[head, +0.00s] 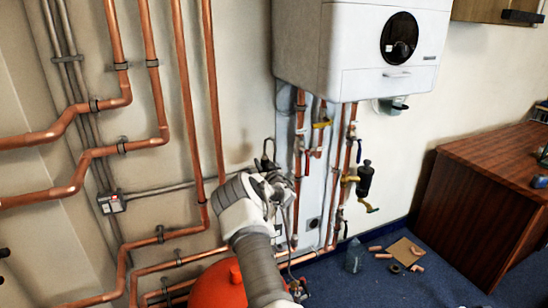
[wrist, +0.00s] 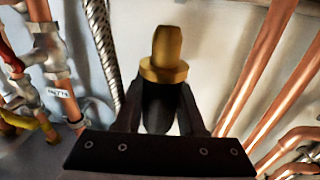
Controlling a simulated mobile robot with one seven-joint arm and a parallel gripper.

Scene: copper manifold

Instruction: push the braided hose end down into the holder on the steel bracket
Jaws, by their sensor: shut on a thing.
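My gripper (head: 267,163) is raised against the wall, left of the copper pipes under the boiler. In the wrist view its dark fingers (wrist: 162,112) are shut on the braided hose end, whose brass fitting (wrist: 165,52) sticks out beyond the fingertips. A length of braided hose (wrist: 104,50) shows beside it on the left. In the head view a thin grey hose (head: 284,222) hangs below my wrist. I cannot make out the steel bracket or its holder in either view; my arm and gripper hide part of the wall there.
The white boiler (head: 360,50) hangs above right. Copper pipes (head: 212,100) run close on the left, and valved pipes (head: 322,150) stand on the right. A red tank (head: 222,284) is below. A wooden cabinet (head: 480,190) and loose fittings on cardboard (head: 405,252) are at right.

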